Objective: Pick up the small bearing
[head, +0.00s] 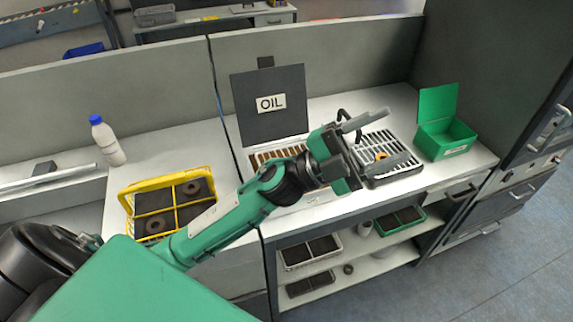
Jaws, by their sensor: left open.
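My left gripper (397,134) is open and reaches over a dark tray with a pale slatted rack (404,168) on the right of the table. A small orange item (381,156) lies on the rack, between and below the fingers; I cannot tell if it is a bearing. Nothing shows between the fingertips. A dark ring like a bearing (193,188) lies in a yellow crate (126,203) at the left, and another ring (155,226) lies near its front. A small ring (348,269) is on the lower shelf. My right gripper is not in view.
A black box with an open lid marked OIL (270,103) stands left of the gripper. An open green box (446,138) is at the right end. A white bottle with a blue cap (108,140) stands at the back left. Grey partitions bound the back.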

